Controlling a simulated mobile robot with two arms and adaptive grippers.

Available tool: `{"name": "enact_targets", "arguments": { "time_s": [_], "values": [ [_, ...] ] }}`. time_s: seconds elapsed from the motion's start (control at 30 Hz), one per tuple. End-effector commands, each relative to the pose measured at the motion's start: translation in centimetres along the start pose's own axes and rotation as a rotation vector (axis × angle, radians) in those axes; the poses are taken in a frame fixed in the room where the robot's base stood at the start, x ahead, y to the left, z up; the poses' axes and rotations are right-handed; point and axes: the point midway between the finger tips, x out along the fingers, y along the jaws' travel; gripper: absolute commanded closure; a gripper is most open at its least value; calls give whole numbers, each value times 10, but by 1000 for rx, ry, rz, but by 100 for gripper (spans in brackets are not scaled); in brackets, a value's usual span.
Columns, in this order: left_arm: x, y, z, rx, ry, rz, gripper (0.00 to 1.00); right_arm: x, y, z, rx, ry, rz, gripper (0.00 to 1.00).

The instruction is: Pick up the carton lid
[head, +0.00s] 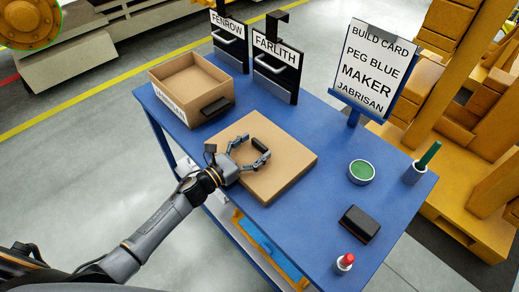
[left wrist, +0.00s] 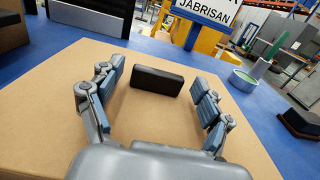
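The carton lid (head: 285,163) is a flat brown cardboard square lying on the blue table, with a black block handle (head: 259,145) on top. In the left wrist view the lid (left wrist: 60,110) fills most of the picture, and its handle (left wrist: 157,80) sits ahead, centred between the fingertips. My left gripper (head: 252,150) is low over the lid, its fingers spread wide with visible gaps to the handle on both sides. It holds nothing. My right gripper is not in view.
An open carton (head: 163,78) labelled JABRISAN stands behind the lid. FENROW (head: 229,42) and FARLITH (head: 275,68) panels and a build card (head: 369,65) stand at the back. A green-topped round dish (head: 361,172), a black block (head: 359,223) and a red button (head: 346,261) are at right.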

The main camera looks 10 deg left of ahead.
Motion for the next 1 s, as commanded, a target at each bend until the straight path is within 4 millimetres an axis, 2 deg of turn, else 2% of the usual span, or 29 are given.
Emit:
{"name": "enact_targets", "arguments": {
  "time_s": [0.03,0.2,0.47,0.63,0.8,0.87,1.0],
  "values": [
    [0,0,0,0,0,0,40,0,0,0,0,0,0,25],
    [0,0,0,0,0,0,74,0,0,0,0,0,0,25],
    [0,0,1,1,-1,0,75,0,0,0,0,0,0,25],
    [0,0,10,3,-2,-1,75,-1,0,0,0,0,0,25],
    [0,0,35,7,-3,-2,75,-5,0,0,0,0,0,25],
    [-7,-4,40,5,0,-2,75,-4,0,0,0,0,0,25],
    [-24,-14,63,7,0,-3,75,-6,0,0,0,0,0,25]
  ]
}}
